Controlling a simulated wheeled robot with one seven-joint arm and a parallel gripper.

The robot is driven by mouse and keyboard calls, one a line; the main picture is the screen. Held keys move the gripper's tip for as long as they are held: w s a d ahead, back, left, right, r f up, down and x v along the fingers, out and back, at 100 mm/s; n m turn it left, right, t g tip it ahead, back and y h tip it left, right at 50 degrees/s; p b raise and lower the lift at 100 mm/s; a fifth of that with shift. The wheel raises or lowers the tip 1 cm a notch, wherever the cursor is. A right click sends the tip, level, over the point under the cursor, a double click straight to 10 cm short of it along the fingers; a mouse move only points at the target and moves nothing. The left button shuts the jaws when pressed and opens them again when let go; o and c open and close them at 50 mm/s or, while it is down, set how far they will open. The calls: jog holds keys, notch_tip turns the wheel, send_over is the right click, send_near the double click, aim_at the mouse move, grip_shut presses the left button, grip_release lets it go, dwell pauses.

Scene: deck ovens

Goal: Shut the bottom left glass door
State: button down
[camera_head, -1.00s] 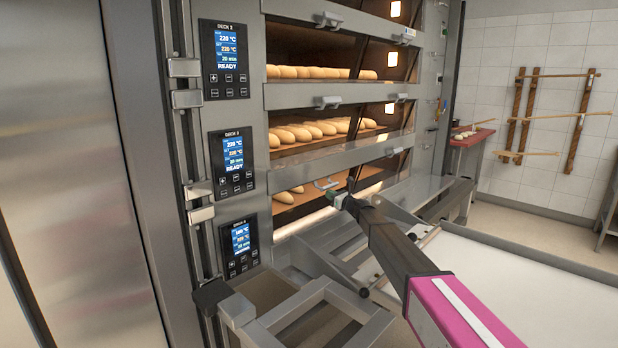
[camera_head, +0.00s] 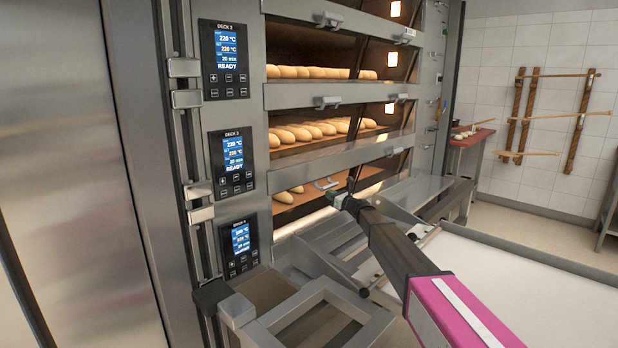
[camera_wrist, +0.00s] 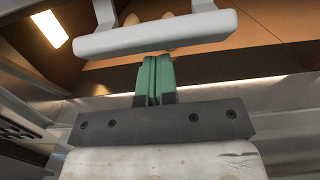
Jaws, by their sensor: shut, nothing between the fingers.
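The handle (camera_head: 327,184) of the bottom left glass door shows in the head view in front of the lowest deck's opening, below the metal strip above it. Loaves (camera_head: 284,197) show behind it. How far the door stands open is hard to tell. My gripper (camera_head: 338,199) is just below and right of this handle. In the wrist view the pale handle bar (camera_wrist: 155,36) crosses the top, and my green fingers (camera_wrist: 155,78) are closed together right under its lower edge, with nothing between them. I cannot tell whether they touch it.
Upper decks hold loaves (camera_head: 310,130) behind doors with handles (camera_head: 327,102). Control panels (camera_head: 233,160) line the left post. A metal frame (camera_head: 320,310) stands low in front, and a white loader surface (camera_head: 530,275) lies to the right. A red-topped table (camera_head: 470,137) is at the back.

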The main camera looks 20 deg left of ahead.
aim_at(331, 185)
jog(key=shift+r, duration=2.45)
jog(key=shift+a, duration=0.2)
jog(key=f+v, duration=0.1)
jog(key=v, duration=0.6)
jog(key=shift+d, duration=0.3)
jog(key=shift+s+f, duration=0.1)
jog(key=shift+f, duration=0.05)
